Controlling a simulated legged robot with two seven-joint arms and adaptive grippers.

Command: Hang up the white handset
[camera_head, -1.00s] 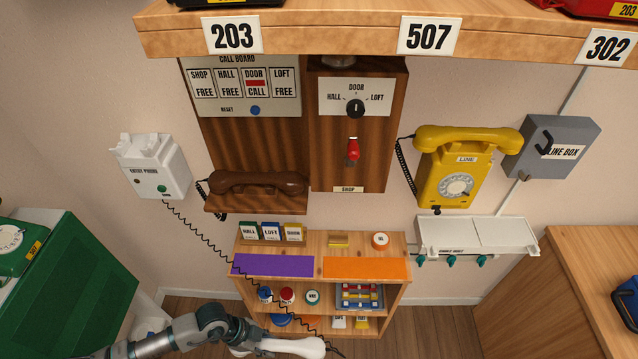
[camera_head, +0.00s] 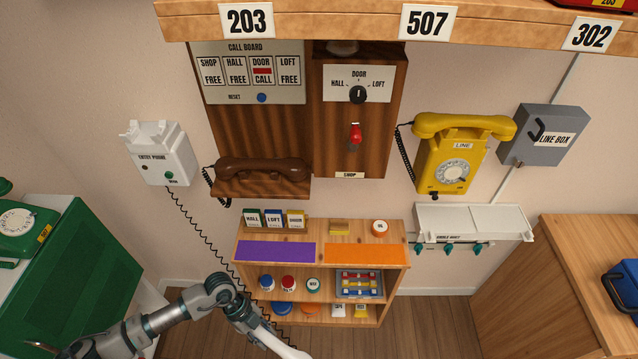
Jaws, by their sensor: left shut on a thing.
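The white entry phone (camera_head: 160,155) is mounted on the left wall. Its cradle at the top is empty. A black coiled cord (camera_head: 205,237) runs from its underside down to the right, towards the white handset (camera_head: 290,351), which is partly cut off by the bottom edge. My left gripper (camera_head: 277,340) is shut on the white handset, low in front of the wooden shelf; its fingers are hard to make out. My right gripper is not in view.
A wooden shelf unit (camera_head: 222,262) with jars and small boxes stands ahead of my left arm. A brown handset (camera_head: 262,170) and a yellow phone (camera_head: 455,160) are on the wall. A green cabinet (camera_head: 95,270) stands at the left. The wall around the entry phone is clear.

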